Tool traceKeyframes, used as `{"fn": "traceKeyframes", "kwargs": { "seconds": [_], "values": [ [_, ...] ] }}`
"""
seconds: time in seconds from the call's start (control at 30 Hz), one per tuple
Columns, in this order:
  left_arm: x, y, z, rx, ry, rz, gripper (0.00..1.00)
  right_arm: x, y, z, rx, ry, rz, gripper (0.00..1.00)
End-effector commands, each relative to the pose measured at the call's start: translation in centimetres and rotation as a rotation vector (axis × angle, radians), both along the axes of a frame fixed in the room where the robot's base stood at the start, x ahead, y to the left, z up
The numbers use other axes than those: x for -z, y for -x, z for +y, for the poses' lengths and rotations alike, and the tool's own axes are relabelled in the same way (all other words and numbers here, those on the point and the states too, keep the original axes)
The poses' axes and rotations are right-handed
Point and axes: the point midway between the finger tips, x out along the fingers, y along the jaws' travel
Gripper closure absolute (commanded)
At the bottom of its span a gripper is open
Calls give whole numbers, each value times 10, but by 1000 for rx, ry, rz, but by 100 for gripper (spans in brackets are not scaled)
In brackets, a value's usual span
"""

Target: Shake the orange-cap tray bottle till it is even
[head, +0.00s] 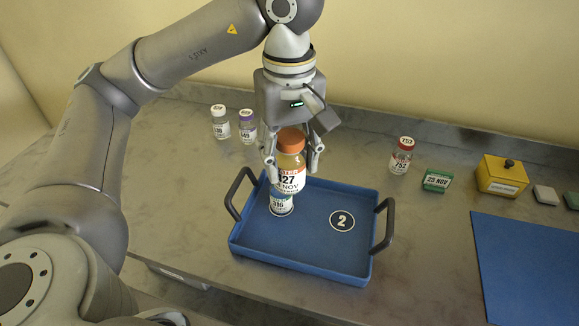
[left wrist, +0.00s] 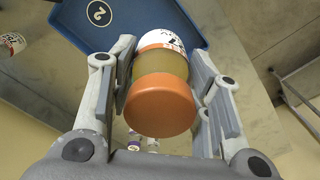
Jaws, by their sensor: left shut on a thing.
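The orange-cap bottle (head: 290,162) is held upright in my left gripper (head: 292,172), above the back left part of the blue tray (head: 315,262). Its label reads "27 NOV" and its contents look yellowish-brown. In the left wrist view, the bottle's orange cap (left wrist: 160,104) faces the camera, between the fingers of the left gripper (left wrist: 165,80). A second bottle (head: 281,204) labelled 316 stands in the tray below and partly behind the held bottle; its top is hidden. My right gripper is not in view.
A white-cap bottle (head: 220,122) and a purple-cap bottle (head: 247,127) stand at the back left. A red-cap bottle (head: 402,156), a green block (head: 437,181) and a yellow box (head: 501,176) stand at the right. A blue mat (head: 530,265) lies front right. The tray's right half, marked 2, is empty.

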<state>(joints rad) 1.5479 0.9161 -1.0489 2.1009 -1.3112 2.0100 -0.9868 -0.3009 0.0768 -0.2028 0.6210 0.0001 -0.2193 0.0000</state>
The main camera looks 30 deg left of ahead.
Motion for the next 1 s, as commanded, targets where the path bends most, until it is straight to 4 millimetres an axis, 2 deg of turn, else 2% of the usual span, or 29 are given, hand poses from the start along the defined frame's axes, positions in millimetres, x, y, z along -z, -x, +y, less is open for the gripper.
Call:
{"fn": "traceKeyframes", "kwargs": {
  "seconds": [0.03,0.2,0.3,0.37,0.6,0.73,0.8,1.0],
  "values": [
    [-14,-1,0,-2,1,-11,82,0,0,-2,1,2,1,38],
    [-47,-1,0,-2,1,-9,82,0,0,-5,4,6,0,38],
    [-59,0,0,0,1,-4,82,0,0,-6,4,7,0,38],
    [-55,0,0,1,0,1,82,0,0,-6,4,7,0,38],
    [-6,1,0,1,2,7,82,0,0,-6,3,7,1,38],
    [14,1,0,0,2,3,82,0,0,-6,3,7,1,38],
    [10,0,0,-1,2,-5,82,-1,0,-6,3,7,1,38],
    [-31,-1,0,-2,2,-10,82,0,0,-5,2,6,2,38]
  ]
}}
